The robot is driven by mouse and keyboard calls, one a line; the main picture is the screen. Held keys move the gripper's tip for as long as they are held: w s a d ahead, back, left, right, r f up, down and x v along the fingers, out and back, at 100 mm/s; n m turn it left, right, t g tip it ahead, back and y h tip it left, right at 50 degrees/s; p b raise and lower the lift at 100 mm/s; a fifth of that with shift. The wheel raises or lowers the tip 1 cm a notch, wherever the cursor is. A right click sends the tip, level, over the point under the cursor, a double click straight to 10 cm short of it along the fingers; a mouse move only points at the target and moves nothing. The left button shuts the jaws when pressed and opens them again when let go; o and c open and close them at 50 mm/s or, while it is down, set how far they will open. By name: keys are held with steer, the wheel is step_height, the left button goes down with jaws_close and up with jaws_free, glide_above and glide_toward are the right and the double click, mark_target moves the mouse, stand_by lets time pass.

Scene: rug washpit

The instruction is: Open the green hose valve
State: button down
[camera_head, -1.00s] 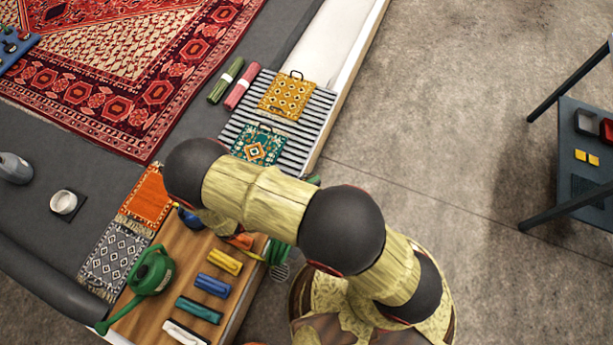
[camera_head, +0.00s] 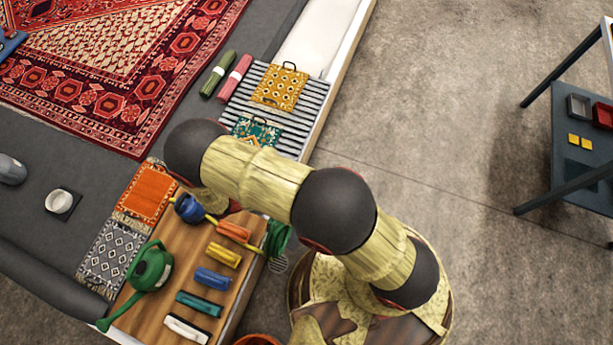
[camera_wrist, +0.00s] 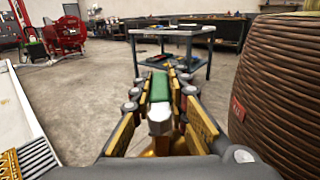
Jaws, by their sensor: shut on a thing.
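The green hose valve's green handle (camera_wrist: 159,86) stands between my fingers in the wrist view. A silver metal body (camera_wrist: 160,124) is just below it and a brass-coloured part (camera_wrist: 155,147) lies lower. My gripper (camera_wrist: 162,92) is shut on the green handle, with a finger at each side. I cannot tell how far the handle is turned.
A brown ribbed container (camera_wrist: 282,95) stands close at right in the wrist view. A dark table (camera_wrist: 172,64) is ahead. The concrete floor (camera_head: 430,130) is open.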

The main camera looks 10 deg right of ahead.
steer(key=c, duration=1.7)
jaws_free()
steer(key=shift+a, duration=0.1)
steer(key=a, duration=0.8)
steer(key=s+a, duration=0.1)
steer(key=a, duration=0.2)
steer(key=shift+a, duration=0.4)
steer(key=shift+c, duration=0.6)
